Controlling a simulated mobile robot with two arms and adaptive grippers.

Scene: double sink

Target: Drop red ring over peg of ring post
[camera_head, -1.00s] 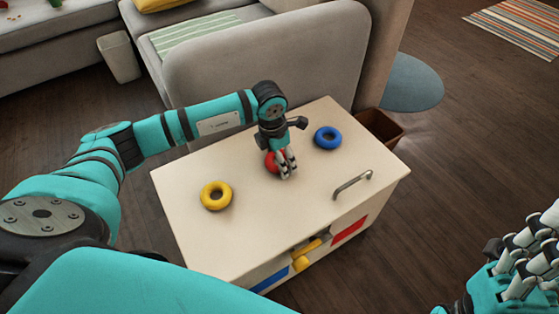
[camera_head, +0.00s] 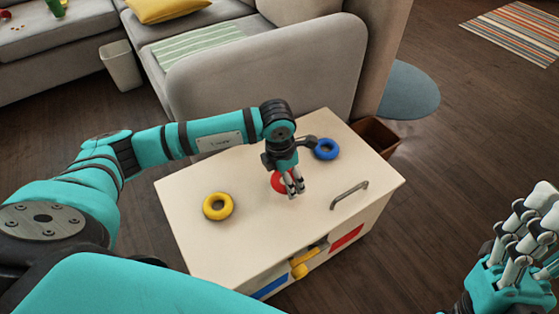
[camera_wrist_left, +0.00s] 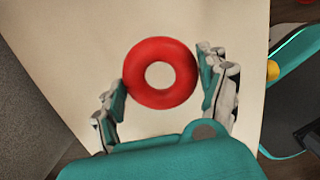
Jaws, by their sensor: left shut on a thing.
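The red ring (camera_head: 277,182) is between the fingers of my left gripper (camera_head: 295,190), above the pale top of the box. My left gripper is shut on it. In the left wrist view the red ring (camera_wrist_left: 133,75) sits with its hole facing the camera and a finger of the left gripper (camera_wrist_left: 161,68) against each side. The fingers hide part of the ring in the head view. I cannot make out a ring post or peg in either view. My right gripper (camera_head: 520,245) is at the lower right edge, partly cut off, away from the box.
A yellow ring (camera_head: 218,206) and a blue ring (camera_head: 326,149) lie on the box top (camera_head: 245,245). A metal handle (camera_head: 349,194) stands near its right edge. A yellow part (camera_head: 305,263) juts from the front. A sofa (camera_head: 265,70) stands behind; a brown bin (camera_head: 378,135) is at right.

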